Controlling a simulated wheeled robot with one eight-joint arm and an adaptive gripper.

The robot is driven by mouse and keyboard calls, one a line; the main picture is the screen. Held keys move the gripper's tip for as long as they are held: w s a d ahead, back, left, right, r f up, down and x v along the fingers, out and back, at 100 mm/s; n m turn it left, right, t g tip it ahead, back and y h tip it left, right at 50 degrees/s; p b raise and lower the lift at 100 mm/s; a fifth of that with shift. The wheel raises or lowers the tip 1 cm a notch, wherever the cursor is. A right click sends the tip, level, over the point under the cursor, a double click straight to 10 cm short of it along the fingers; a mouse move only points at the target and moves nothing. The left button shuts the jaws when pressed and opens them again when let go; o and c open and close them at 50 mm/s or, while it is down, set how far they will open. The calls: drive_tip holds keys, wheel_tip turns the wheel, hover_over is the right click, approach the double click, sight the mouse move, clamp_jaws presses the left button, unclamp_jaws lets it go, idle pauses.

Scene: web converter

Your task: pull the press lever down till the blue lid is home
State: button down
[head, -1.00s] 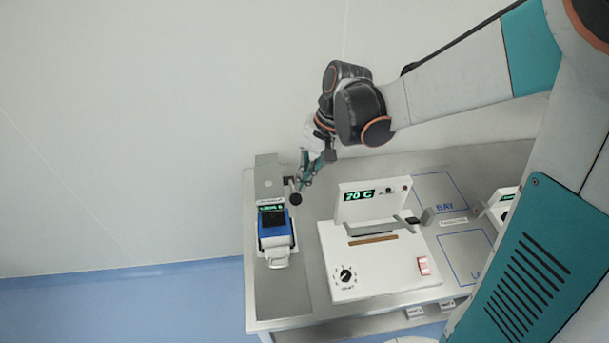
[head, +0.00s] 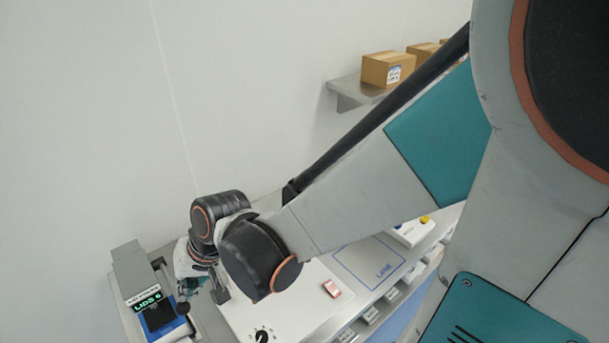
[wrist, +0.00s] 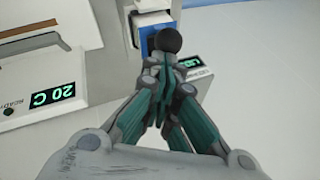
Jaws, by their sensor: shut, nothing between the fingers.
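The press (head: 128,268) stands at the lower left in the head view, a grey body with a lit green display. A blue part (head: 172,329) with a dark block on it sits below the display; it shows partly in the wrist view (wrist: 146,40). I cannot tell whether the lid is fully seated. The lever's round black knob (head: 183,308) is to the right of the display. My gripper (head: 194,286) is partly hidden by my arm in the head view. In the wrist view my gripper (wrist: 166,64) is shut and empty, its fingertips right at the knob (wrist: 166,39); touching cannot be told.
A white sealer (head: 262,325) stands just right of the press, with its display (wrist: 52,100) in the wrist view. A blue-outlined bench area (head: 368,262) lies further right. Cardboard boxes (head: 387,70) sit on a wall shelf (head: 352,92). A plain wall is behind the bench.

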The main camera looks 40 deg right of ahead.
wheel_tip(320, 180, down, 12)
drive_tip(key=s+t+b, duration=0.1)
drive_tip(key=t+b, duration=0.3)
drive_tip(key=b, duration=0.8)
drive_tip(key=shift+s+n+b, duration=0.3)
drive_tip(key=shift+n, duration=0.1)
idle(1.1)
